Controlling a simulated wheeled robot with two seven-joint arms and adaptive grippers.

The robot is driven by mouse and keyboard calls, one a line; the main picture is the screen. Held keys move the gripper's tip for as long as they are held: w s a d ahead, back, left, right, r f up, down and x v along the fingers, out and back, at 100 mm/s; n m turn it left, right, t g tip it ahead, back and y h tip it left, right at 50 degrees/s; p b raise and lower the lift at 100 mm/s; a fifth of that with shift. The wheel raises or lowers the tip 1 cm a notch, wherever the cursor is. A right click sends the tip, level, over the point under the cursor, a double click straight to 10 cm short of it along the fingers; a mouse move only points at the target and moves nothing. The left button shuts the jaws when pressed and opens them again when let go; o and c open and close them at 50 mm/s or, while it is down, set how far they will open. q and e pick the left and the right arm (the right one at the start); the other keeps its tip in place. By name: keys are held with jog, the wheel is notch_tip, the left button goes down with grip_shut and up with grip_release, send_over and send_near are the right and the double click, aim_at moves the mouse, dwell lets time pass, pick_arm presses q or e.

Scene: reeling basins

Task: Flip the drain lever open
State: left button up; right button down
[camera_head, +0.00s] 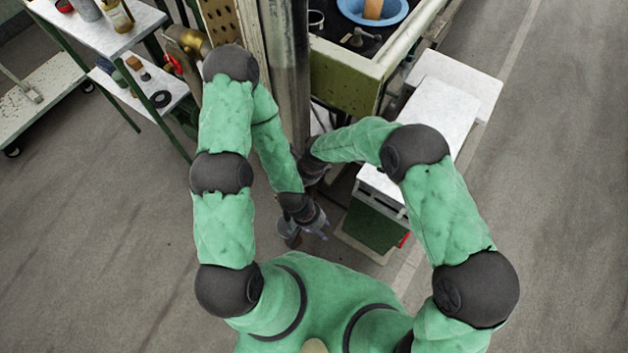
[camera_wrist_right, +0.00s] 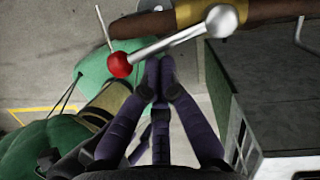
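The drain lever (camera_wrist_right: 168,46) shows in the right wrist view as a metal rod with a red knob at its left end and a silver ball at its right end. A brown pipe (camera_wrist_right: 266,12) with a yellow band lies behind the ball. My right gripper (camera_wrist_right: 159,62) has its fingertips together just below the rod, close to the red knob; I cannot tell whether they touch it. In the head view its fingers are hidden by my left arm. My left gripper (camera_head: 304,232) hangs low in the head view, fingers spread and empty, apart from the lever.
A green cabinet with a white top (camera_head: 450,108) stands to the right of my grippers. The green basin frame (camera_head: 345,78) with a blue bowl (camera_head: 372,10) is ahead. A shelf rack (camera_head: 105,35) stands at the upper left.

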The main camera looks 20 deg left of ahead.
jog(key=shift+s+a, duration=0.15)
jog(key=shift+a, duration=0.4)
dwell(0.5)
